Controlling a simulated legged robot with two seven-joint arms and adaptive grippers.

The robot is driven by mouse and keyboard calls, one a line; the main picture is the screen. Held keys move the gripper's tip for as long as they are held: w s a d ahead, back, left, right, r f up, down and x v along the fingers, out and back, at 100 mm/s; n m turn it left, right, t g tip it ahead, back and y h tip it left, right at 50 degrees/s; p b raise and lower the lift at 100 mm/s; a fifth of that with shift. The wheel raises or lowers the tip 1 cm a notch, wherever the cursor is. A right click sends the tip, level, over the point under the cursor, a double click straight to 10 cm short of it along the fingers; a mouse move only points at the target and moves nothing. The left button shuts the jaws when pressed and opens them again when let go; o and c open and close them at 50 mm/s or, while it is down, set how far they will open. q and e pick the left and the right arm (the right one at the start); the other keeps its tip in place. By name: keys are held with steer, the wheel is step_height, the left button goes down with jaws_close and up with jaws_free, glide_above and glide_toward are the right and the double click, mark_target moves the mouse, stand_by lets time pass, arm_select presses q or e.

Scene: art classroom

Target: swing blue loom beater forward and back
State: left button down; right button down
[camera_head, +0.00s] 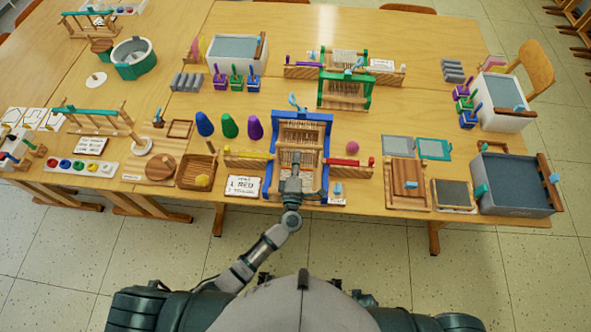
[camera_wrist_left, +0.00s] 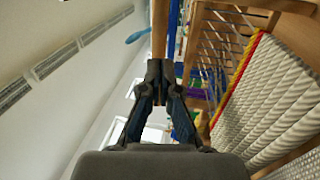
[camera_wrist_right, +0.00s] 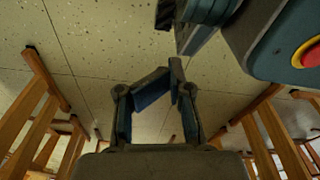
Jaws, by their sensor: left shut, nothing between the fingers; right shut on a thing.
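A small wooden loom with a blue frame (camera_head: 303,117) stands at the table's near edge. I cannot tell which blue bar is the beater. My left gripper (camera_head: 292,166) is over the loom's front and hides part of it. In the left wrist view, my left gripper (camera_wrist_left: 158,70) is shut and empty, its tips close to a wood-and-blue upright (camera_wrist_left: 160,28). White woven cloth (camera_wrist_left: 275,105) with a red and yellow edge lies right of it. My right gripper (camera_wrist_right: 170,72) is low over the floor, its fingers closed in. I cannot make out what it holds.
Blue, green and purple cones (camera_head: 229,126) stand left of the loom. A yellow shuttle (camera_head: 248,154) and a red shuttle (camera_head: 348,162) flank it. A green loom (camera_head: 345,92) is behind. A wooden box (camera_head: 196,172) and card (camera_head: 243,187) lie at the near left.

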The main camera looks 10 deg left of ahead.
arm_select(q)
steer(key=shift+w, duration=0.35)
steer(key=shift+r, duration=0.1)
arm_select(e)
steer(key=shift+w+r, duration=0.1)
